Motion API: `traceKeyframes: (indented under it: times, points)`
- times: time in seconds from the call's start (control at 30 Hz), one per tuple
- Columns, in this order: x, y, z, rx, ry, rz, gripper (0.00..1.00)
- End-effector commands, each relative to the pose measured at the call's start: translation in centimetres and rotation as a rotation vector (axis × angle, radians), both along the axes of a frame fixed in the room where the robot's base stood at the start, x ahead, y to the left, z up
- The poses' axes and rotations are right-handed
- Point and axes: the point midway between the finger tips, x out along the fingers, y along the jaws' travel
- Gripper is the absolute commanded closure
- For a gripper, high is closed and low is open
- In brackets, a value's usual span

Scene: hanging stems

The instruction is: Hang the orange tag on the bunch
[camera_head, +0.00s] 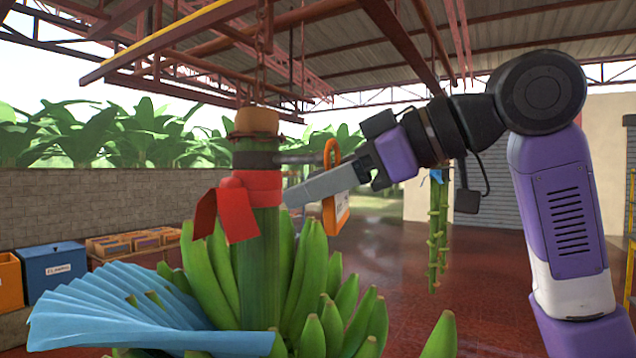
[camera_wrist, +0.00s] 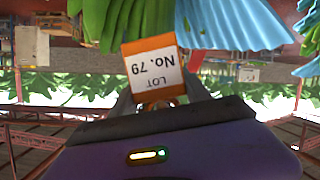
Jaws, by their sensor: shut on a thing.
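The bunch (camera_head: 300,270) of green bananas hangs in front of me on a thick green stem (camera_head: 266,232) with a dark collar near its top. A dark peg (camera_head: 300,159) sticks out from the collar to the right. My gripper (camera_head: 312,187), reaching in from the right, is shut on the orange tag (camera_head: 342,210). The tag hangs below the fingers, its orange loop (camera_head: 331,153) above them at the peg's tip. I cannot tell whether the peg is through the loop. In the wrist view the tag (camera_wrist: 132,50) shows a white label, upside down, reading "LOT No. 79".
A red ribbon (camera_head: 238,213) wraps the stem just below the collar. A pleated blue sheet (camera_head: 130,315) spreads at lower left. Blue and orange bins (camera_head: 52,270) stand along the left wall. Another stem (camera_head: 438,235) hangs further back, right of centre.

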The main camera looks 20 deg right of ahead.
Motion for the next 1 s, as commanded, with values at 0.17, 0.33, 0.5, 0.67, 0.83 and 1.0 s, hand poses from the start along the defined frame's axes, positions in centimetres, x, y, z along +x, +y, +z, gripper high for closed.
traceKeyframes:
  times: [0.17, 0.33, 0.5, 0.67, 0.83, 1.0]
  points:
    - [0.2, 0.2, 0.0, 0.0, 0.0, 0.001, 0.97]
    - [0.4, 0.3, 0.0, 0.0, 0.0, 0.001, 0.97]
    - [0.6, 0.4, 0.0, 0.0, 0.0, 0.001, 0.97]
    - [0.8, 0.5, 0.0, 0.0, 0.0, 0.001, 0.97]
    - [1.0, 0.6, 0.0, 0.0, 0.0, 0.0, 0.97]
    - [1.2, 0.8, 0.0, 0.0, 0.0, 0.0, 0.97]
